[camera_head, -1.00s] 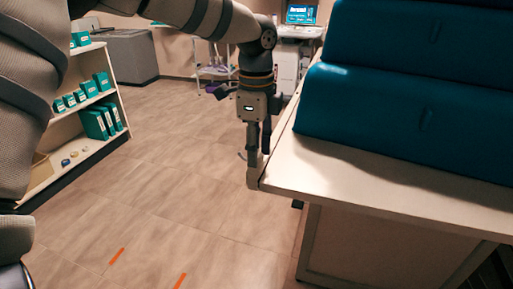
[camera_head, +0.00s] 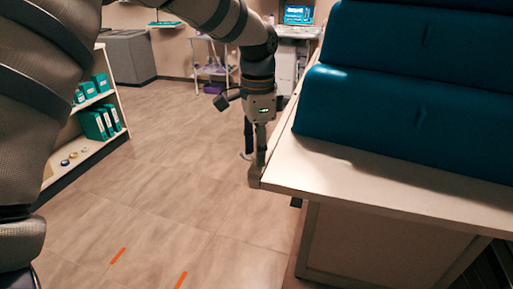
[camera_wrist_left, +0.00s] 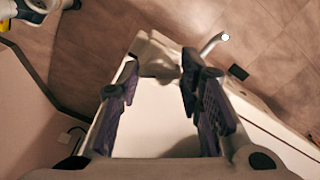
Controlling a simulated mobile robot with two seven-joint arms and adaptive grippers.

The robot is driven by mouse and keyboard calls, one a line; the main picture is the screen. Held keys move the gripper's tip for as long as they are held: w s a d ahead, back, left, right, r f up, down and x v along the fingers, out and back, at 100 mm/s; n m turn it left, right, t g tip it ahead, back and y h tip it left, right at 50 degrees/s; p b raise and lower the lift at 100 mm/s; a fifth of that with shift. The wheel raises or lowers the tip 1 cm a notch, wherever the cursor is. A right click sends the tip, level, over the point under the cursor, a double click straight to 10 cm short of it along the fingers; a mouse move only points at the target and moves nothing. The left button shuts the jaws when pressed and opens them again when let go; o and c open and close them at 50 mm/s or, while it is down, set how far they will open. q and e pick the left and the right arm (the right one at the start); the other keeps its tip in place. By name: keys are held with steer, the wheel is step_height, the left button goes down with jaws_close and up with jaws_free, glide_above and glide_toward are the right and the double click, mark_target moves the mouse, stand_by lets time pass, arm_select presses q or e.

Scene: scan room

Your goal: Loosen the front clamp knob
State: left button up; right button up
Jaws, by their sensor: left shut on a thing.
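My left gripper (camera_head: 254,158) points down at the near left corner of the bench (camera_head: 370,190). In the left wrist view its two purple-padded fingers (camera_wrist_left: 161,68) stand on either side of a pale grey clamp knob (camera_wrist_left: 160,66) and are shut on it. The fingers hide part of the knob. The clamp body (camera_head: 255,178) sits at the bench corner, just below the fingertips. A curved metal lever (camera_wrist_left: 212,43) with a bright tip sticks out beside the right finger in the left wrist view. My right gripper is in neither view.
Teal bolsters (camera_head: 400,115) lie on the bench to the right of the gripper. A shelf (camera_head: 88,135) with teal boxes stands at the left. A cart (camera_head: 212,65) and a monitor (camera_head: 298,15) are at the back. The floor between is open, with orange marks.

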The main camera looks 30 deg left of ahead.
arm_select(q)
steer(key=n, duration=1.1)
steer(key=shift+f+n, duration=0.1)
steer(key=shift+n, duration=0.2)
stand_by(0.4)
steer(key=o, duration=1.2)
steer(key=shift+c, duration=0.2)
step_height(320, 180, up, 12)
